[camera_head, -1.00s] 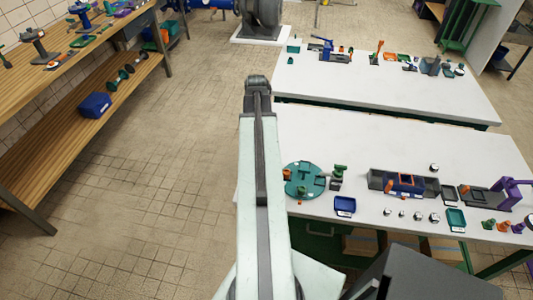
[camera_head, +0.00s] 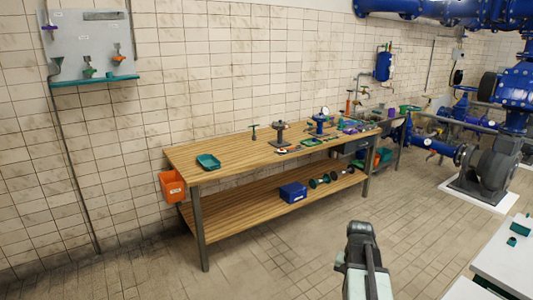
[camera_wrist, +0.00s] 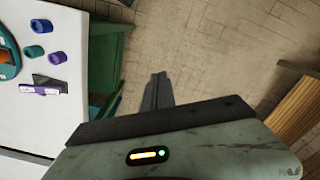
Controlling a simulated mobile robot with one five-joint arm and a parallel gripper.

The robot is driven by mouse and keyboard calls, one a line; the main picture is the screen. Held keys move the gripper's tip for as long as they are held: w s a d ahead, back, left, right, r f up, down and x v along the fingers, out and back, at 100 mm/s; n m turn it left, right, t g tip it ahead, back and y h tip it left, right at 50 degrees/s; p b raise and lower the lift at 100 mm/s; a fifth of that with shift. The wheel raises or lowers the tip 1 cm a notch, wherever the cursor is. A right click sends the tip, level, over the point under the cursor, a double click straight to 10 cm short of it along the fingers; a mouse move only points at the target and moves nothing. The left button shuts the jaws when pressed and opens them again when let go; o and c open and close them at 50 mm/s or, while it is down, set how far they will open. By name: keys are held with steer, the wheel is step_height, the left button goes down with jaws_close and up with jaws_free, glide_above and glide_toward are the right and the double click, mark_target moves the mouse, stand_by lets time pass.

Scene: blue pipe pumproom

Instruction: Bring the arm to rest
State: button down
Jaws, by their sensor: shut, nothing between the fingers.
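My gripper (camera_wrist: 158,78) shows in the wrist view as two dark fingers lying together, with nothing between them. It is over the tiled floor (camera_wrist: 185,60), apart from the furniture on both sides. In the head view my arm (camera_head: 362,255) rises at the bottom, right of the middle, with a dark joint at its top. The gripper's fingers cannot be made out in the head view.
A wooden workbench (camera_head: 235,163) with tools and a lower shelf stands along the tiled wall. An orange bin (camera_head: 172,186) hangs at its left end. White tables (camera_head: 505,262) are at lower right. Open floor lies between.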

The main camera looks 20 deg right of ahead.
steer(key=w+a+n, duration=0.2)
steer(key=a+n, duration=0.6)
steer(key=a, duration=2)
steer(key=shift+w+a+n, duration=0.15)
steer(key=shift+a+n, duration=0.15)
steer(key=shift+d, duration=0.15)
